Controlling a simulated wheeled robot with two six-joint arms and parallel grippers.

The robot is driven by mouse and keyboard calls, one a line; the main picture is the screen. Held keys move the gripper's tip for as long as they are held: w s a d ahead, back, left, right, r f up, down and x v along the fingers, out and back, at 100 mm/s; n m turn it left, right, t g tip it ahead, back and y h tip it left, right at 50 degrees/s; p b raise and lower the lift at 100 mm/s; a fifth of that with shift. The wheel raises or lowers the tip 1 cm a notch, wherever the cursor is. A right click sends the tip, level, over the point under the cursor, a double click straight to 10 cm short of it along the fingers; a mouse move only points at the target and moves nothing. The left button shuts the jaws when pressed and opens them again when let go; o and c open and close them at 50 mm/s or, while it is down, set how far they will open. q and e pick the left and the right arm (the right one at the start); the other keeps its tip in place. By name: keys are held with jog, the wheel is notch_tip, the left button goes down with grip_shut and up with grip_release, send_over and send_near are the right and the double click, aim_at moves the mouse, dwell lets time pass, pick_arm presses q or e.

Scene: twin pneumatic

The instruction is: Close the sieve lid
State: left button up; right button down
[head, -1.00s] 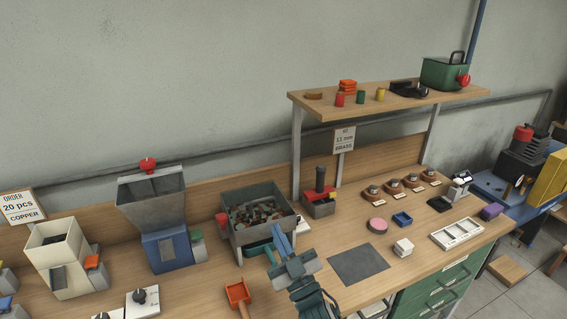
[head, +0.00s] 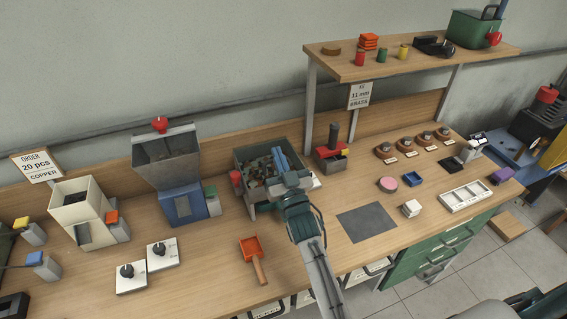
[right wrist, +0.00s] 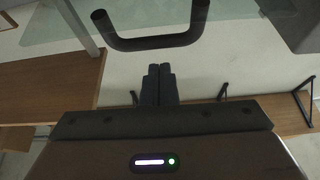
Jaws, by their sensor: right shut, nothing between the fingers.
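The sieve (head: 242,158) is a grey open-topped box full of mixed small pieces, with a red knob at its left, in the middle of the bench in the head view. My right gripper (head: 279,158) is shut and empty, its blue fingers over the right part of the box. My arm hides the box's front right. In the right wrist view the closed fingers (right wrist: 158,84) point towards a black U-shaped handle (right wrist: 150,42) on a clear greenish panel (right wrist: 235,30), apparently the lid. A gap shows between fingertips and handle. My left gripper is not in view.
A grey hopper on a blue base (head: 183,204) stands left of the sieve. A red-topped press (head: 331,155) stands to its right, below the raised shelf (head: 430,62). An orange scoop (head: 252,250) lies in front. A dark mat (head: 366,222) lies on the right.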

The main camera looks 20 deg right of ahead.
jog(key=shift+s+f, duration=0.1)
jog(key=shift+f, duration=0.95)
jog(key=f+b, duration=0.1)
jog(key=b, duration=0.1)
jog(key=f+b, duration=0.1)
jog(key=shift+s+f+t+b, duration=0.3)
jog(key=shift+s+t+b, duration=0.05)
jog(key=shift+t+b, duration=0.05)
jog(key=shift+r, duration=0.1)
